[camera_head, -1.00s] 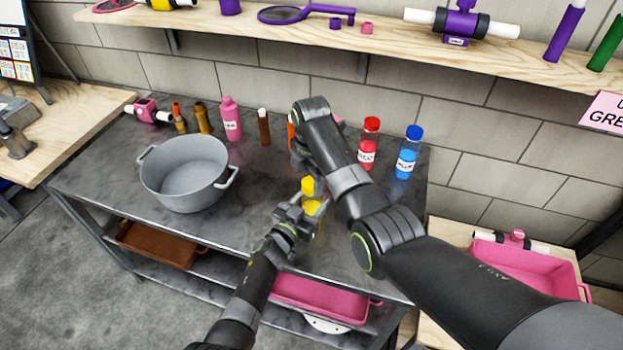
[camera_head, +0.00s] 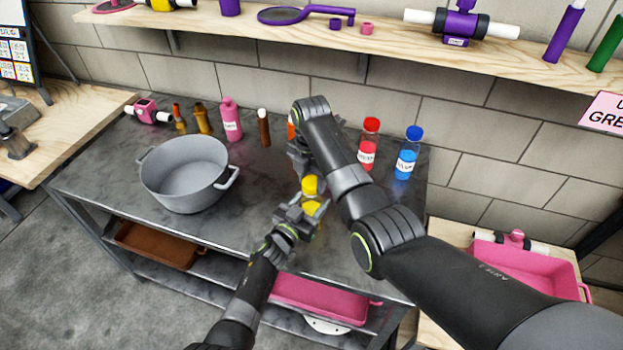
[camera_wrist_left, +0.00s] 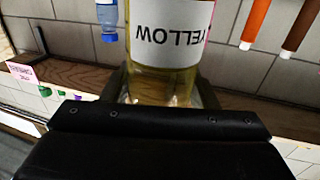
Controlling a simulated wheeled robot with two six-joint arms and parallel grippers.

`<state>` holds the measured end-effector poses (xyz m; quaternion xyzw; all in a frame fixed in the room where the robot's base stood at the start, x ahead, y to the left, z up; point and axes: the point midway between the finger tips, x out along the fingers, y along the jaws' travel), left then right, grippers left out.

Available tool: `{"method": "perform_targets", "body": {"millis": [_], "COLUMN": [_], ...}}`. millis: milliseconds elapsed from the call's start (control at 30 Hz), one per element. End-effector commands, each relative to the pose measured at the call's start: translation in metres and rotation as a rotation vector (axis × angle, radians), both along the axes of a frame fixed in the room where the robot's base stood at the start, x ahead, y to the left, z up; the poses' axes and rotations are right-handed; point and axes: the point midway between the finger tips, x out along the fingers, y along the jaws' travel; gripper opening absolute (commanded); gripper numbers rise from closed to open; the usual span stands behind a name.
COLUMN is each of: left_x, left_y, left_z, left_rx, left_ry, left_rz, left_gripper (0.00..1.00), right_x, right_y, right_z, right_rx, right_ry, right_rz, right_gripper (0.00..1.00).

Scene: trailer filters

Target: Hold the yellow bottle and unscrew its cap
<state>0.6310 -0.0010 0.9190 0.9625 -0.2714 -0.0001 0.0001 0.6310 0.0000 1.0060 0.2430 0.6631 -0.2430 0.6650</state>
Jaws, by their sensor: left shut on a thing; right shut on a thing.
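The yellow bottle (camera_wrist_left: 165,52) is in the left wrist view, its YELLOW label upside down there. It also shows in the head view (camera_head: 312,208), partly hidden by my left gripper (camera_head: 303,213). That gripper is shut around the bottle's body and holds it over the front part of the metal table. The yellow cap (camera_head: 309,185) is at the bottle's top in the head view. My right gripper (camera_head: 302,168) points down from above and is shut on the cap. Its fingertips are partly hidden, and I cannot tell whether the cap is loose.
A grey pot (camera_head: 187,172) stands left on the metal table (camera_head: 105,170). Red (camera_head: 368,145) and blue (camera_head: 407,153) bottles stand back right; a pink bottle (camera_head: 230,118) stands at the back. A wooden shelf (camera_head: 390,52) runs above. The table's front edge is close.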

Motion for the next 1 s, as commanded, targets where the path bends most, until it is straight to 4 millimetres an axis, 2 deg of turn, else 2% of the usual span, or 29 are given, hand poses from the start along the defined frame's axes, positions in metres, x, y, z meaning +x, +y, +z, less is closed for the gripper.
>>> {"method": "perform_targets", "body": {"millis": [533, 900, 1000], "left_x": [0.000, 0.000, 0.000], "left_y": [0.000, 0.000, 0.000], "left_z": [0.000, 0.000, 0.000], "left_rx": [0.000, 0.000, 0.000], "left_ry": [0.000, 0.000, 0.000], "left_rz": [0.000, 0.000, 0.000], "left_gripper": [0.00, 0.00, 0.00], "right_x": [0.000, 0.000, 0.001], "right_y": [0.000, 0.000, 0.000], "right_z": [0.019, 0.021, 0.029], "right_rx": [0.000, 0.001, 0.001], "right_ry": [-0.001, -0.001, -0.002], "right_rz": [-0.001, 0.000, 0.000], "right_gripper": [0.15, 0.15, 0.15]}}
